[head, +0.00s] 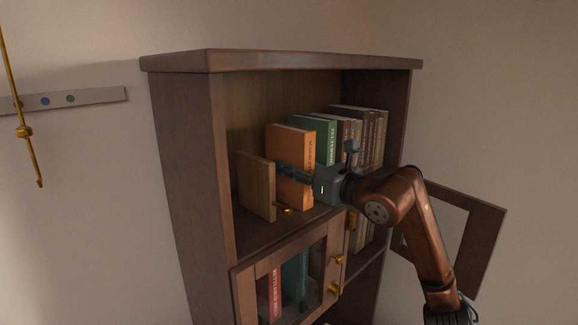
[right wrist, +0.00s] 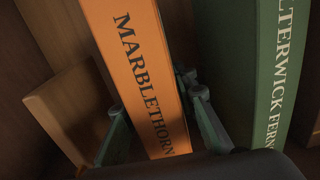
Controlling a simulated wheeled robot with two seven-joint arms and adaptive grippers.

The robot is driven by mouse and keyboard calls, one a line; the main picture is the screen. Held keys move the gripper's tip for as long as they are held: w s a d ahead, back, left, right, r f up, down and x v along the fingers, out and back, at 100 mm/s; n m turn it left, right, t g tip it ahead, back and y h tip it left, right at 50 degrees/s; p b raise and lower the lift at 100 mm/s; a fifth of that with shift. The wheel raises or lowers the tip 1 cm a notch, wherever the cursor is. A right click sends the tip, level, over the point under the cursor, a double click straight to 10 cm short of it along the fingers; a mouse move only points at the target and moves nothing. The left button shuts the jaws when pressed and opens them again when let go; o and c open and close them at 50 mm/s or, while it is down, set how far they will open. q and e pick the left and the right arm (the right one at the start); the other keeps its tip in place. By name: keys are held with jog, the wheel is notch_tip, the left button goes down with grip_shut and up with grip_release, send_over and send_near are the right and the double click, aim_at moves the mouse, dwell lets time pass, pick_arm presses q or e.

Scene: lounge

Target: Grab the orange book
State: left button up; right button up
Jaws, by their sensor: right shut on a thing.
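The orange book (head: 291,142) stands upright on the upper shelf of a dark wooden bookcase, between a plain wooden bookend (head: 257,185) and a green book (head: 321,130). In the right wrist view the orange book (right wrist: 141,70) shows its spine, lettered "MARBLETHORN". My right gripper (head: 287,171) reaches in from the right. In the right wrist view its fingers (right wrist: 158,125) lie one on each side of the spine, shut on the orange book. The green book (right wrist: 238,70) stands just right of the right finger. My left gripper is not in view.
More books (head: 362,130) fill the shelf to the right. Below, a glass-paned door (head: 243,290) is shut before a red and a teal book. Another door (head: 478,240) stands open at the right, behind my right arm. The bookcase side (head: 185,160) bounds the shelf's left.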

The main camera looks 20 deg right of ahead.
grip_shut()
jog(key=shift+r, duration=0.15)
